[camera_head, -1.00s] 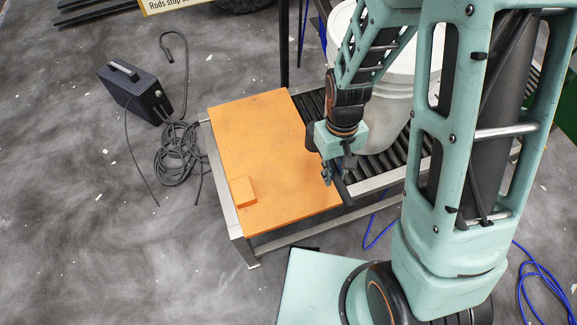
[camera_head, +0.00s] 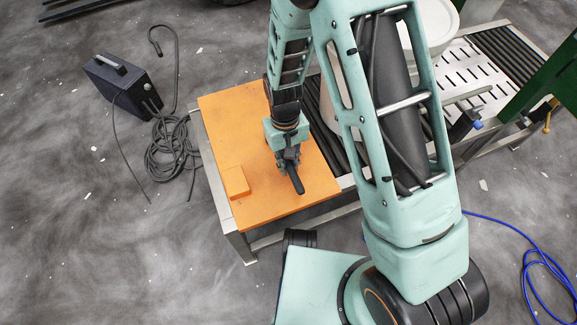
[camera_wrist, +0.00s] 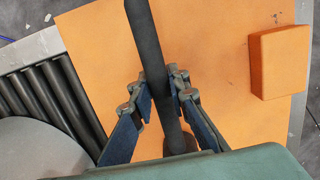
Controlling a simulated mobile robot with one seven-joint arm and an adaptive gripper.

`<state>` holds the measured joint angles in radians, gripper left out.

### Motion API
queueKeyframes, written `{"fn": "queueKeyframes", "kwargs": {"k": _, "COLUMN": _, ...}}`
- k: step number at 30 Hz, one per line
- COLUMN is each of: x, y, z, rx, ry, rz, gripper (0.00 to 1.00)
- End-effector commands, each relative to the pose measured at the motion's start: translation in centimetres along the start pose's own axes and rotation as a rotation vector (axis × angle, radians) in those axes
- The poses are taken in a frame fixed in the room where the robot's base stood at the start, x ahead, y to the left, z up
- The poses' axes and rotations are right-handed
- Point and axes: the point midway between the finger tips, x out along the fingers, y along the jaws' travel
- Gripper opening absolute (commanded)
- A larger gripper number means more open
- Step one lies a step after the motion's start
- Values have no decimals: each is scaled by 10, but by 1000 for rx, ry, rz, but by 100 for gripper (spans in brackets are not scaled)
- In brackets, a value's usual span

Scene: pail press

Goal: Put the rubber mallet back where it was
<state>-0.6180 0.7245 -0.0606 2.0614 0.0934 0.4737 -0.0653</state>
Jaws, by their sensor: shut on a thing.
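My gripper (camera_head: 288,160) is over the orange board (camera_head: 235,125), in its right front part. It is shut on the dark handle of the rubber mallet (camera_head: 296,182). In the wrist view the handle (camera_wrist: 150,50) runs from the top edge down between the two fingers (camera_wrist: 163,90), with a wider dark part low down near my palm. The mallet's head is mostly hidden. The orange board (camera_wrist: 100,55) lies beneath. I cannot tell whether the mallet touches it.
A small orange block (camera_head: 236,181) sits on the board's front left; it also shows in the wrist view (camera_wrist: 278,62). Black rollers (camera_head: 325,140) and a pale pail (camera_head: 437,25) are right of the board. A dark box (camera_head: 120,85) with coiled cable (camera_head: 170,150) is on the floor at left.

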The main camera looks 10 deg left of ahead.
Motion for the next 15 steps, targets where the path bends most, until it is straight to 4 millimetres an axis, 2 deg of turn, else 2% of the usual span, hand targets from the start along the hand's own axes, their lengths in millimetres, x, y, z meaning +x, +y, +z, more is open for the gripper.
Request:
{"fn": "queueKeyframes", "kwargs": {"k": 11, "x": 5, "y": 0, "z": -2, "rx": 0, "ry": 5, "rz": 0, "gripper": 0}}
{"fn": "queueKeyframes", "kwargs": {"k": 12, "x": 4, "y": 0, "z": -2, "rx": 0, "ry": 3, "rz": 0, "gripper": 20}}
{"fn": "queueKeyframes", "kwargs": {"k": 15, "x": 4, "y": 0, "z": -2, "rx": 0, "ry": 3, "rz": 0, "gripper": 31}}
